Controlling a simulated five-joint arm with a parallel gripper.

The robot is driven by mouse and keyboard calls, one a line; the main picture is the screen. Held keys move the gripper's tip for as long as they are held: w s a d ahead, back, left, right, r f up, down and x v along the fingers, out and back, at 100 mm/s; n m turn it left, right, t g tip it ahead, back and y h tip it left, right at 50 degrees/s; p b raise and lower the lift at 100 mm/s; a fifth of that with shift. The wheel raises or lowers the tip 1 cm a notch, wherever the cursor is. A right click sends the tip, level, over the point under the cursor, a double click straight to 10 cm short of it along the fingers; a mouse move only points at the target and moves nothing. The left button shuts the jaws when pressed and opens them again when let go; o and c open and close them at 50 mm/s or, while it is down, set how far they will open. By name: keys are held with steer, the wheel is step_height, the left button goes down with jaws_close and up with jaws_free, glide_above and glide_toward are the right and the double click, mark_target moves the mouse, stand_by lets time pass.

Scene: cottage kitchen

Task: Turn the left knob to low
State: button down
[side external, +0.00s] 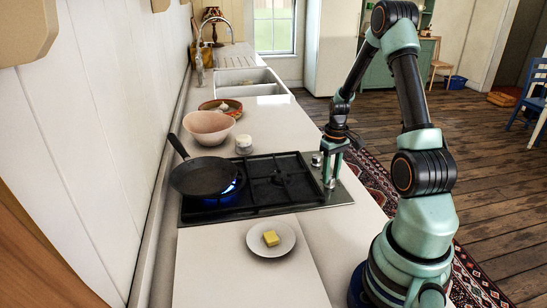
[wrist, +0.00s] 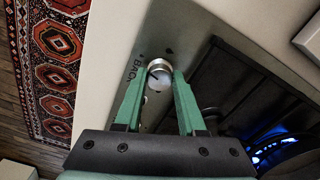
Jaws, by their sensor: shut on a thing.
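My gripper (wrist: 159,80) points down at the strip of the black gas hob (side external: 285,212) that carries the knobs. Its two green fingers stand on either side of a round silver knob (wrist: 159,72), shut on it. Lettering on the panel beside this knob seems to read "BACK". A dark pointer line shows on its face; its exact setting is unclear. In the side view, one silver knob (side external: 316,159) shows beside the fingers, and another (side external: 330,184) is lower, near the fingertips. I cannot tell for certain which is the left one. A blue flame (wrist: 275,150) burns on the hob.
A black frying pan (side external: 203,177) sits over the lit burner, its handle toward the wall. A plate (side external: 285,246) with butter (side external: 271,238) is in front of the hob. A pink bowl (side external: 209,127) and small jar (side external: 243,143) stand behind. The near counter is mostly clear.

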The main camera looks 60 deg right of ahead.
mark_target(331, 177)
steer(key=shift+r, duration=0.1)
steer(key=c, duration=0.5)
jaws_free()
step_height(331, 177, up, 12)
stand_by(0.3)
